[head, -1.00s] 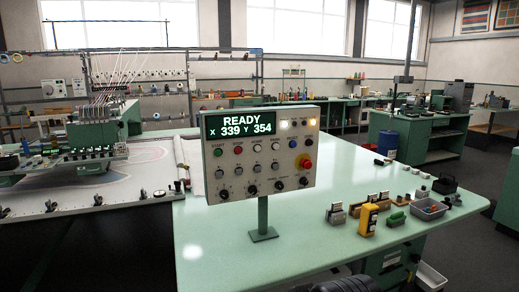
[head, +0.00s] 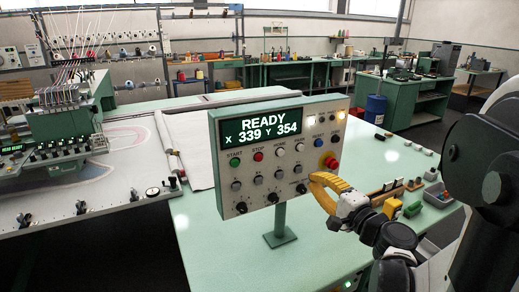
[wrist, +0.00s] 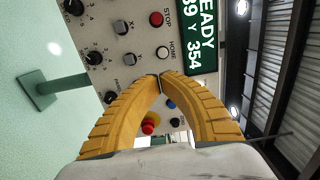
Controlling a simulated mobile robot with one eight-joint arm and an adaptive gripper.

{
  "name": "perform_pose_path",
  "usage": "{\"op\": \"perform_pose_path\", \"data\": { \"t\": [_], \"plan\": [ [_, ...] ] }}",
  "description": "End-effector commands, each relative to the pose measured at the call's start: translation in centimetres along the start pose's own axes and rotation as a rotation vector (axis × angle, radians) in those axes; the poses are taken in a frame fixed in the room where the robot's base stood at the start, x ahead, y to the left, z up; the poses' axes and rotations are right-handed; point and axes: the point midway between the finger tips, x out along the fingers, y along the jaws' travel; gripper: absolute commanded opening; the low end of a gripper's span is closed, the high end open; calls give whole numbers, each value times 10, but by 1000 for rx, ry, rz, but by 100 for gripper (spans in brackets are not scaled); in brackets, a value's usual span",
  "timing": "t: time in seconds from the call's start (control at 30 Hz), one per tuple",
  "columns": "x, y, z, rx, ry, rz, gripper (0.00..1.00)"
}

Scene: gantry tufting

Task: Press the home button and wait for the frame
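The control panel (head: 285,165) stands on a post on the green table. Its screen (head: 262,130) reads READY, X 339 Y 354. The white home button (head: 280,152) is in the top button row, right of the red stop button (head: 258,156); it also shows in the wrist view (wrist: 162,52). My gripper (head: 314,180) has yellow ribbed fingers and is at the panel's lower right. In the wrist view its tips (wrist: 160,75) meet, with nothing seen between them, just below the home button in the picture. I cannot tell if they touch the panel. The tufting machine (head: 65,125) stands at left over its frame bed.
A red mushroom button (head: 330,162) and a blue reset button (head: 317,144) lie right of home. Small tools and a grey bin (head: 437,194) sit on the table at right. The green tabletop (head: 215,240) in front of the panel's left side is clear.

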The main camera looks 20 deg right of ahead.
Motion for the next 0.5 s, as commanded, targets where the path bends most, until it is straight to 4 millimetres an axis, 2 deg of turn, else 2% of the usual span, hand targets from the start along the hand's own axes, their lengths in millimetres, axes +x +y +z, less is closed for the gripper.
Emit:
{"op": "perform_pose_path", "data": {
  "t": [0.33, 0.5],
  "plan": [
    [2, 0, 0, 1, -1, -1, 0],
    [19, 1, 1, 0, -4, 0, 0]
  ]
}}
